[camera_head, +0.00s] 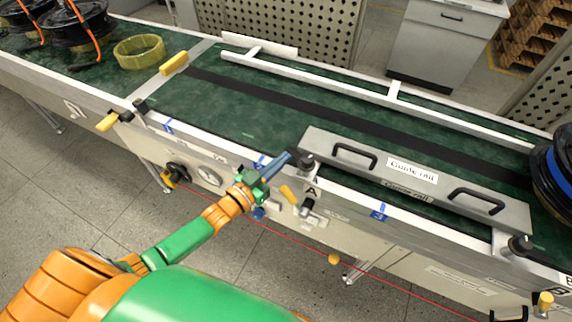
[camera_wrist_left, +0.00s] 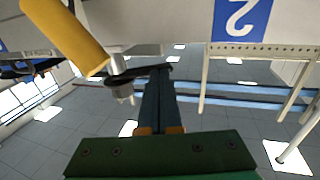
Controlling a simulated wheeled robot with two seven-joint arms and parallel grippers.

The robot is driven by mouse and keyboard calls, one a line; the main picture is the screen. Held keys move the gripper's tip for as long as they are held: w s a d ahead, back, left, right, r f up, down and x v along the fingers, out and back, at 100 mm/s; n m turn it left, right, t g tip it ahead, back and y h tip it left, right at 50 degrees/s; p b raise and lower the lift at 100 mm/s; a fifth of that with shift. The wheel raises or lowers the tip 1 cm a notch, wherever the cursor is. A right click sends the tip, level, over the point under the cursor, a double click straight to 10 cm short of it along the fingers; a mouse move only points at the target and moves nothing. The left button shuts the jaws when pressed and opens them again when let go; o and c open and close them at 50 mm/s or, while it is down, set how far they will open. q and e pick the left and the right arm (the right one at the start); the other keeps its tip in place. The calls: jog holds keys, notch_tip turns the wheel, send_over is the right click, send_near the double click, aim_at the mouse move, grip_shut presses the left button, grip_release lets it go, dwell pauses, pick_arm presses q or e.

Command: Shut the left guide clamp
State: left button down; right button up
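The left guide clamp, marked A, is on the conveyor's front edge at the left end of the guide rail (camera_head: 345,172). Its yellow handle (camera_head: 288,194) sticks out on the near side, slanted, with a black-tipped part below it and a black knob (camera_head: 306,161) above. In the left wrist view the yellow handle (camera_wrist_left: 66,38) is close at upper left, beside a metal pin and a black lever. My left gripper (camera_head: 290,157) has its slim fingers together, just left of the clamp's knob; contact is unclear. It also shows in the left wrist view (camera_wrist_left: 158,78), with nothing visible between the fingers.
The right clamp, marked B, has a black knob (camera_head: 520,244) and yellow handle (camera_head: 545,299). A dark reel with blue (camera_head: 555,180) stands at right. A yellow ring (camera_head: 139,50) and black reels lie at upper left. The green belt (camera_head: 235,115) between is mostly clear.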

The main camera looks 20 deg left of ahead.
pick_arm(q)
jog(key=shift+w+d, duration=0.1)
jog(key=shift+w, duration=0.4)
jog(key=shift+w+d+b, duration=0.2)
jog(key=shift+w+b, duration=0.3)
jog(key=shift+w, duration=0.45)
jog(key=shift+w+d, duration=0.1)
jog(key=shift+w, duration=0.1)
